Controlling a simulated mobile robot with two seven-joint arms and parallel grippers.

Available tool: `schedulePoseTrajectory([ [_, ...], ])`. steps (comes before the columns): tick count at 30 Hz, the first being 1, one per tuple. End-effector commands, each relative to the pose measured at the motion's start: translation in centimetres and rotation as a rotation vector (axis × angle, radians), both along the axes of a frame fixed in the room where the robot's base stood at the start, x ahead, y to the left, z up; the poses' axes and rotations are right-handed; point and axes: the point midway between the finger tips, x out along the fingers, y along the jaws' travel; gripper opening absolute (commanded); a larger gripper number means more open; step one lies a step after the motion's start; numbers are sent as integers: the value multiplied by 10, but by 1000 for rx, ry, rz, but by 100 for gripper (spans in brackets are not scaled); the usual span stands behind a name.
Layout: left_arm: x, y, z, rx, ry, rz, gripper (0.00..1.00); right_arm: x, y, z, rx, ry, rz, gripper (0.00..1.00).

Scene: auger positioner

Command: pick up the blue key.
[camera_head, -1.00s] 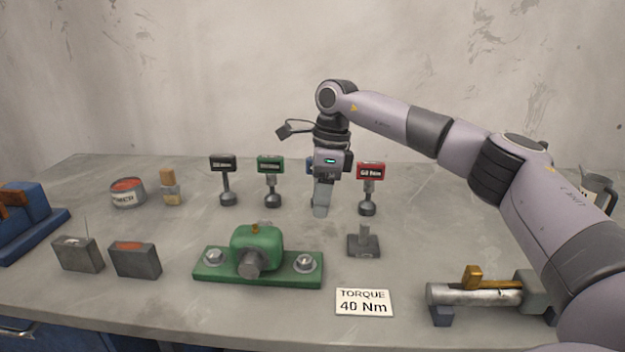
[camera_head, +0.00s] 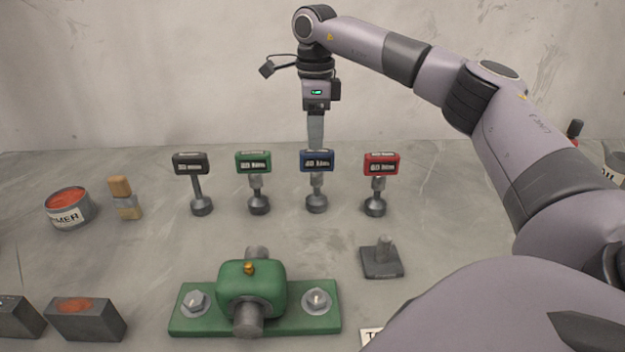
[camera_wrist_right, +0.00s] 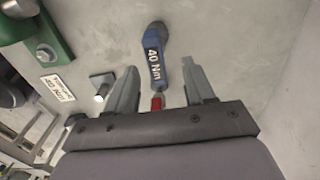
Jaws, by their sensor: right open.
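The blue key (camera_head: 317,161) stands upright on the bench, with a blue labelled head on a grey stem and round foot. It is third from the left in a row of keys. My right gripper (camera_head: 316,143) points down directly above or just behind its head in the head view. In the right wrist view the blue key (camera_wrist_right: 154,62) lies ahead of and between the two fingertips of the open right gripper (camera_wrist_right: 160,80); nothing is held. My left gripper is in neither current view.
The black key (camera_head: 191,164), green key (camera_head: 253,163) and red key (camera_head: 382,164) stand beside it. A green fixture (camera_head: 252,285), a grey post on a base (camera_head: 382,260), a brush (camera_head: 124,198) and a tin (camera_head: 68,209) are around. Bench behind the keys is clear.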

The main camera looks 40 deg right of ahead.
Motion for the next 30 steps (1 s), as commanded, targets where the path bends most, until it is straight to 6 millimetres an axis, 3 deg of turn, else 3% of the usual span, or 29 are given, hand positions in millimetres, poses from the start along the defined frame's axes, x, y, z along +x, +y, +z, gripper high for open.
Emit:
schedulePoseTrajectory([
  [12, -2, 0, 4, 0, 5, 1, 43, -7, 1, -54, 1, 2, 0, 53],
  [20, -2, 0, 4, 0, 5, 1, 43, -7, 1, -59, 2, -1, -1, 53],
  [21, -2, 0, 4, 0, 5, 1, 43, -7, 1, -59, 2, -1, -1, 50],
  [26, -2, 0, 4, 0, 5, 1, 43, -7, 1, -59, 1, 0, 0, 0],
  [30, -2, 0, 4, 0, 5, 1, 43, -6, 2, -57, 2, -3, 0, 0],
])
